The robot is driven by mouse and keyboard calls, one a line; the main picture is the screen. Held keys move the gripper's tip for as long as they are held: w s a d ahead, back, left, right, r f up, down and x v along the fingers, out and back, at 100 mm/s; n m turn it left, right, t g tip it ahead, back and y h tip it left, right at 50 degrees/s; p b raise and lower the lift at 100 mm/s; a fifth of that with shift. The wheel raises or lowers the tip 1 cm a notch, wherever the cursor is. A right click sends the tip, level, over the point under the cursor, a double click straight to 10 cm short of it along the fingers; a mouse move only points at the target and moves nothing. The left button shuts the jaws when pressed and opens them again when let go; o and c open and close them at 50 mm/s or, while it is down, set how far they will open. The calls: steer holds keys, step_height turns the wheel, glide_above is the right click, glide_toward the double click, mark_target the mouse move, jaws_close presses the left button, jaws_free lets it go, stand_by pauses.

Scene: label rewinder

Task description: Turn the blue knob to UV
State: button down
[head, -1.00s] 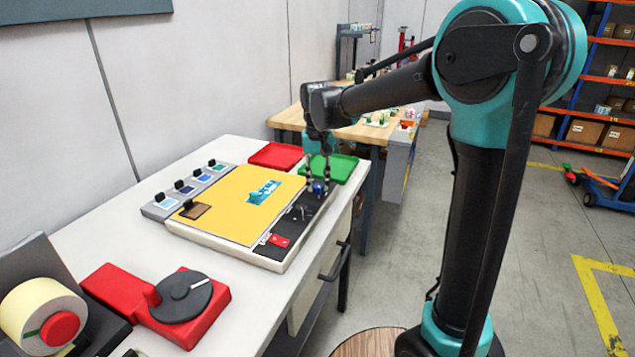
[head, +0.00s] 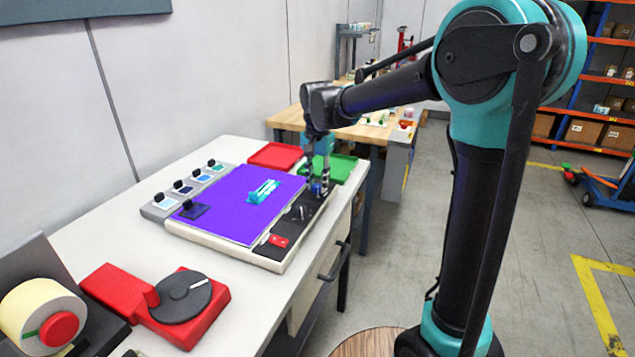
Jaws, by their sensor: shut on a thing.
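The blue knob (head: 317,188) is small in the head view, on the black control strip (head: 268,252) along the right side of the light panel. My gripper (head: 318,184) points down over the strip's far end and is shut on the blue knob. The knob is partly hidden by the fingers, and its pointer and any labels are too small to read. The panel surface (head: 225,213) glows violet. A cyan piece (head: 263,191) lies on the panel, and a small dark square (head: 194,211) sits near its left corner.
A red switch (head: 278,240) and a black knob (head: 300,212) are on the same strip. Red (head: 276,155) and green (head: 339,168) trays stand behind the panel. Several sample tiles (head: 160,201) line its left. A red-based rewinder (head: 180,312) is in front.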

mark_target(318, 186)
stand_by(0.3)
steer(key=c, duration=1.3)
jaws_free()
steer(key=shift+o, duration=0.2)
steer(key=shift+r, duration=0.1)
step_height(318, 186, up, 12)
steer(key=s+d+f+n+t, duration=0.2)
steer(key=s+d+f, duration=0.3)
steer(key=d+f, duration=0.8)
steer(key=s+d+f+n+t, duration=0.2)
steer(key=s+d+f, duration=0.8)
steer(key=s+f, duration=0.4)
steer(key=shift+s+d+n, duration=0.2)
steer(key=shift+d+n, duration=0.2)
